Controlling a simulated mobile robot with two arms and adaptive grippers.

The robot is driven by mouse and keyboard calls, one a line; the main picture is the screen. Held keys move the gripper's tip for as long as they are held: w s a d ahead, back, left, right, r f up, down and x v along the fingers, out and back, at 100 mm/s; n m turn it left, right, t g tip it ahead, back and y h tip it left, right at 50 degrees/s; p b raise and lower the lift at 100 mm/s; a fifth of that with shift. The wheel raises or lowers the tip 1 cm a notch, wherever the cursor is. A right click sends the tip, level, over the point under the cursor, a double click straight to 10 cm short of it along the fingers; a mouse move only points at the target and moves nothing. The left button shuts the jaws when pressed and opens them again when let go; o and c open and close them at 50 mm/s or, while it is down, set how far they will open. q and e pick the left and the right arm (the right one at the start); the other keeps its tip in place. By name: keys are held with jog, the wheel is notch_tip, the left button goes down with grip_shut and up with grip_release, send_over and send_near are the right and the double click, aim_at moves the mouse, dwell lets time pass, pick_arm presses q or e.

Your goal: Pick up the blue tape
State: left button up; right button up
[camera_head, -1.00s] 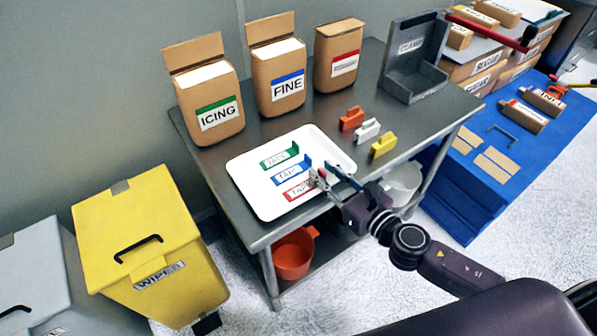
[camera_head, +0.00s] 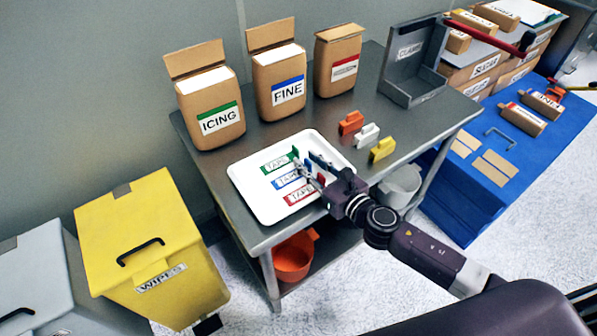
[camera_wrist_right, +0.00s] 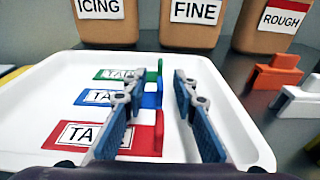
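The blue tape (camera_head: 285,181) lies on the white tray (camera_head: 262,214) between a green tape (camera_head: 275,165) and a red tape (camera_head: 299,197). In the right wrist view the blue tape (camera_wrist_right: 98,98) has a flat label and an upright blue tab at its right end. My right gripper (camera_head: 309,164) is open and reaches over the tapes' right ends. In the wrist view my right gripper (camera_wrist_right: 160,78) has one finger left of the upright tabs and one right of them. The left finger partly covers the blue and red tapes. I cannot tell whether the fingers touch anything. My left gripper is not visible.
ICING (camera_head: 208,112), FINE (camera_head: 279,88) and ROUGH (camera_head: 337,62) bags stand behind the tray. Orange (camera_head: 351,122), white (camera_head: 367,134) and yellow (camera_head: 383,148) clips stand to its right. A grey CLAMPS holder (camera_head: 411,70) stands at the back right.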

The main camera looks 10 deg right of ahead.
grip_shut()
jog(key=shift+r, duration=0.1)
